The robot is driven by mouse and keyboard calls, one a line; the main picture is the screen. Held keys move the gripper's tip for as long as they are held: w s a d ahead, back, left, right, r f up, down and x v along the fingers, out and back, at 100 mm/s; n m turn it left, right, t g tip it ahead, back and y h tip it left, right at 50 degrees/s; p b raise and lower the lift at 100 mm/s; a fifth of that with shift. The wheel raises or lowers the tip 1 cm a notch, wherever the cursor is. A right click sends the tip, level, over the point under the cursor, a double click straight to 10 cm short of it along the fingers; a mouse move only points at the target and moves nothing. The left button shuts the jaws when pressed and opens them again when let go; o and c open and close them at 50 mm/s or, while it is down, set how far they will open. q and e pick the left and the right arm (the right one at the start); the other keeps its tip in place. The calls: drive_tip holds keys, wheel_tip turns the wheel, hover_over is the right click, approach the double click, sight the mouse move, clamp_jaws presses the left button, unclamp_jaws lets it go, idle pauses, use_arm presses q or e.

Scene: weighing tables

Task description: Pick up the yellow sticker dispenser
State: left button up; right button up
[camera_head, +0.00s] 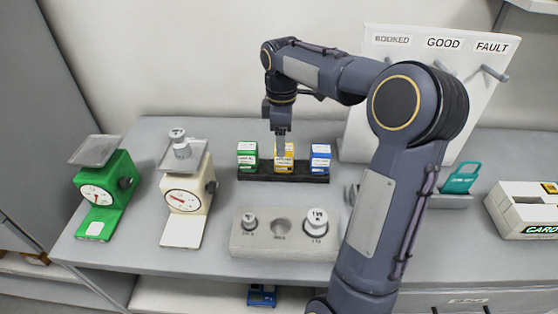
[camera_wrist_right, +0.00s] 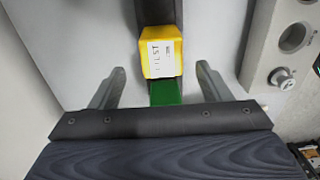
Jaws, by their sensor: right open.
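The yellow sticker dispenser (camera_head: 284,164) stands between a green dispenser (camera_head: 247,155) and a blue dispenser (camera_head: 320,158) on a black rack (camera_head: 262,177) at the back of the table. My right gripper (camera_head: 281,138) points down just above the yellow one and hides part of its top. In the right wrist view, the yellow dispenser (camera_wrist_right: 160,52), with a white label, lies near the middle, between the lines of my two open fingers (camera_wrist_right: 160,68). A gap shows on each side, and nothing is held. My left gripper is out of view.
A green scale (camera_head: 104,190) and a cream scale (camera_head: 187,195) stand at left. A grey weight block (camera_head: 255,245) is in front of the rack. A white board (camera_head: 490,75) stands behind my right arm, and a white card box (camera_head: 525,210) is at far right.

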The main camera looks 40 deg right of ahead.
sight(284, 160)
drive_tip(key=f, duration=0.6)
drive_tip(key=shift+s+d+f, duration=0.2)
drive_tip(key=shift+s+f, duration=0.1)
drive_tip(key=c, duration=1.2)
